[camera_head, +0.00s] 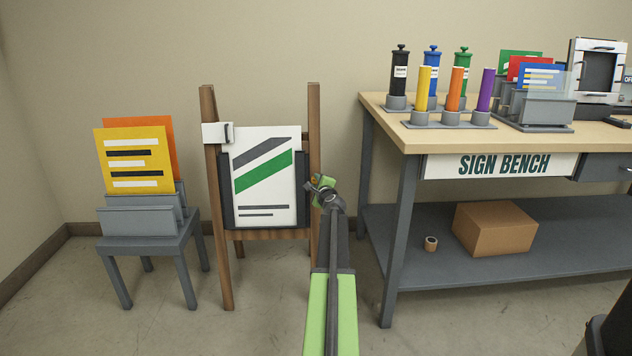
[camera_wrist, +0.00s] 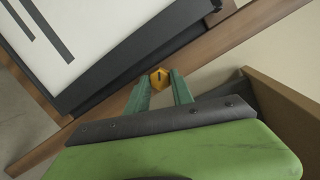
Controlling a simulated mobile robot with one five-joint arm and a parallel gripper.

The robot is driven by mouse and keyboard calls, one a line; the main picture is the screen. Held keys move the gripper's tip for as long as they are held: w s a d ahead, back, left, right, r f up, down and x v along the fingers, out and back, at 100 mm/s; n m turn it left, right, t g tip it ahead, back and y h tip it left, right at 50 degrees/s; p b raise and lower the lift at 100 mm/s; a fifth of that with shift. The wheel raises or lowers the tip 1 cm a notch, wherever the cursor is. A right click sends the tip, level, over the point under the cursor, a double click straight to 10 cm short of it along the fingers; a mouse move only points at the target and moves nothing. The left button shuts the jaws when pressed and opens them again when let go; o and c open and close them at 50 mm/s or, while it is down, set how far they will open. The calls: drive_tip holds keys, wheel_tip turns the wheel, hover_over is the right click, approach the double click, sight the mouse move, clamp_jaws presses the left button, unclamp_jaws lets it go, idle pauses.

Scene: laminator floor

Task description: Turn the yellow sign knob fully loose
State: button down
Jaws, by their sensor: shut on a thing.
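The yellow knob (camera_wrist: 159,78) is a small faceted piece with a dark mark on its face. In the wrist view it sits between the two green fingertips of my gripper (camera_wrist: 160,84), beside the wooden easel post. My gripper is shut on it. In the head view my gripper (camera_head: 321,184) is at the easel's right post, and it mostly hides the knob. The white sign with black and green stripes (camera_head: 264,178) stands in a dark holder on the wooden easel (camera_head: 210,150). It also shows tilted in the wrist view (camera_wrist: 50,35).
A grey stand (camera_head: 150,222) with yellow and orange signs is left of the easel. The sign bench (camera_head: 385,98) is close on the right, holding colored tubes and sign racks. A cardboard box (camera_head: 495,228) and a small roll (camera_head: 431,243) lie on its lower shelf.

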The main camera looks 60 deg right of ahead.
drive_tip(key=n+p, duration=0.2)
drive_tip(key=n, duration=0.3)
drive_tip(key=shift+r+n+g+y, duration=0.1)
drive_tip(key=shift+n+g+y, duration=0.2)
drive_tip(key=shift+g+y, duration=0.1)
idle(0.4)
drive_tip(key=c, duration=1.4)
unclamp_jaws()
drive_tip(key=p+v, duration=0.4)
drive_tip(key=v, duration=1.3)
drive_tip(key=shift+s+a, duration=0.15)
drive_tip(key=shift+a, duration=0.05)
